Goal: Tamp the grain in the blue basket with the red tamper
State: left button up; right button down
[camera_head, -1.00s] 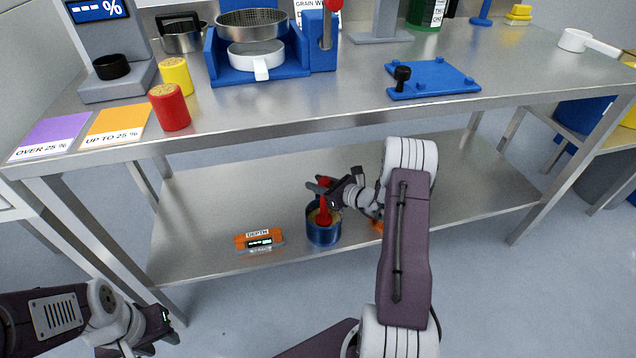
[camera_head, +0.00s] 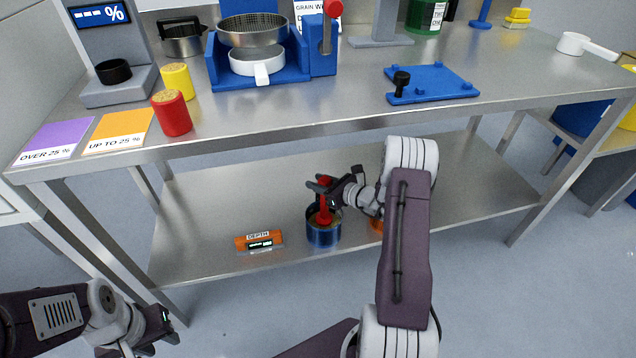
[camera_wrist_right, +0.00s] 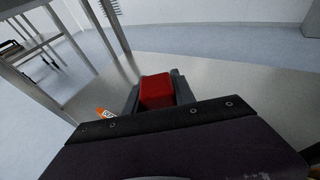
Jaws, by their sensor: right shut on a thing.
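The blue basket (camera_head: 323,238) stands on the lower shelf of the steel bench, with tan grain just visible inside its rim. The red tamper (camera_head: 324,213) is upright with its lower end inside the basket; whether it presses on the grain is hard to tell. My right gripper (camera_head: 323,185) is shut on the top of the tamper, above the basket. In the right wrist view the tamper's red block top (camera_wrist_right: 157,91) sits between the gripper's fingers. My left gripper (camera_head: 168,327) is in front of the bench at the lower left, away from the basket; its jaw state is unclear.
An orange depth gauge (camera_head: 259,240) lies on the shelf left of the basket. An orange object (camera_head: 377,225) is partly hidden behind my right arm. The bench top (camera_head: 330,110) overhangs the shelf. The shelf's right part is clear.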

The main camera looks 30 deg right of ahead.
notch_tip(320, 180, up, 6)
jog(key=p, duration=0.4)
jog(key=shift+f, duration=0.15)
